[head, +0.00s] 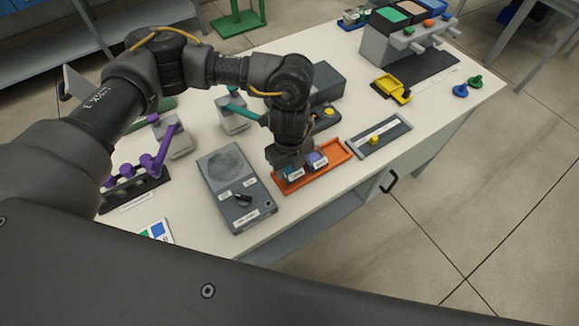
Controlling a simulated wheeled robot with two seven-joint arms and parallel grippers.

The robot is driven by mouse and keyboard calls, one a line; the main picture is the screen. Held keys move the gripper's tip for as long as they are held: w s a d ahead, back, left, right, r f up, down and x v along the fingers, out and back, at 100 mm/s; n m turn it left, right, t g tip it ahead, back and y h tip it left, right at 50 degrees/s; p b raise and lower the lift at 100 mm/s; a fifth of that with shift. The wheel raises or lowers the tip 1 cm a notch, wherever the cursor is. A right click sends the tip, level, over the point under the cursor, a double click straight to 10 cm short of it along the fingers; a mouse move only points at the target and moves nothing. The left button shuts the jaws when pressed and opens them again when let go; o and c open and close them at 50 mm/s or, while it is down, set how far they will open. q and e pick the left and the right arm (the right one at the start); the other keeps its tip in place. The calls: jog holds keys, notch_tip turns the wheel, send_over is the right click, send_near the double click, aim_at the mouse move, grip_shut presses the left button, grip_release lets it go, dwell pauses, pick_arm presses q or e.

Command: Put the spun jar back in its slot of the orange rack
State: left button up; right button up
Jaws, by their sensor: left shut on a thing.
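The orange rack (337,153) lies on the white table near its front edge. My left gripper (290,170) comes down from above over the left part of the rack. It is shut on a jar with a blue top and a white label (294,175), which sits low at the rack. The arm hides part of it, and I cannot tell whether it is seated in a slot. A second jar with a purple top (317,160) stands in the rack just to the right, close to the gripper. My right gripper is not in view.
A grey device with a round plate and a black knob (237,190) lies left of the rack. A grey tray with a yellow knob (379,139) lies to the right. A dark box (325,82) stands behind. Purple-handled items (152,162) stand at the left.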

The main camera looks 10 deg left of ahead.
pick_arm(q)
jog(key=shift+f, duration=0.75)
jog(key=shift+f, duration=0.15)
jog(key=o, duration=1)
jog(key=shift+o, duration=0.2)
notch_tip(320, 180, up, 12)
jog(key=b, duration=0.1)
jog(key=shift+r, duration=0.2)
